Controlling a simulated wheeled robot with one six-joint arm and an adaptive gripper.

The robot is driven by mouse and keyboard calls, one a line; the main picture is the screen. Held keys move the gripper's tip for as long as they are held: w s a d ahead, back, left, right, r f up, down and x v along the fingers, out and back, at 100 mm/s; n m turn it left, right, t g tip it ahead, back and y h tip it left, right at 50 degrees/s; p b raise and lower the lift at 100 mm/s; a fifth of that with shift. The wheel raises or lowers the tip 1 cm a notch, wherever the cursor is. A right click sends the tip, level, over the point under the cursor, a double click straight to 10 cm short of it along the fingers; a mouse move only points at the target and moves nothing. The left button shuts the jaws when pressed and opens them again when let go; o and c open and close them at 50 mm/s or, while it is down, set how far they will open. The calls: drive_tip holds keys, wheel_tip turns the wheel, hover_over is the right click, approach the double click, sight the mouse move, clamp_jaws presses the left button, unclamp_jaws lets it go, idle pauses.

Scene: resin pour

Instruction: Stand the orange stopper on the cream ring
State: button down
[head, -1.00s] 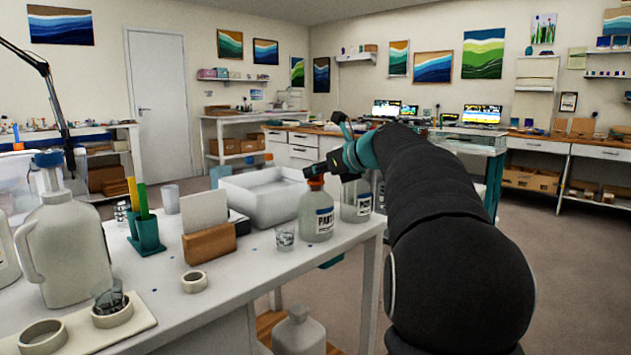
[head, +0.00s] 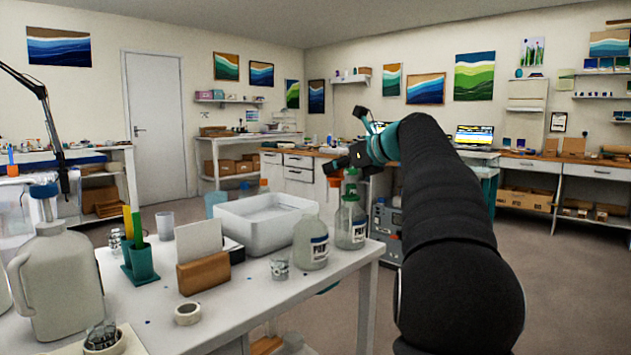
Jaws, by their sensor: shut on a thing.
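My gripper (head: 338,165) is shut on a small orange stopper (head: 334,182), partly hidden by the fingers. It holds it in the air above and to the right of a clear bottle (head: 311,243) with a blue-banded label, whose neck is now bare. A cream ring (head: 187,312) lies flat on the white table at front left, in front of the brown block, with nothing on it. A second pale ring (head: 105,345) at the bottom left edge has a glass cup standing in it. My gripper is far from both rings.
A green-capped bottle (head: 350,222) stands close to the gripper. A white tub (head: 263,220), a small clear cup (head: 279,268), a brown block (head: 204,274) with a white card, a teal holder (head: 140,262) and a big jug (head: 57,275) crowd the table.

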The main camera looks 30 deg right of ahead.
drive_tip(key=s+d+r, duration=0.1)
drive_tip(key=d+r, duration=0.4)
drive_tip(key=r, duration=0.1)
drive_tip(key=shift+s+d+r, duration=0.25)
drive_tip(key=shift+s+r, duration=0.15)
idle(0.4)
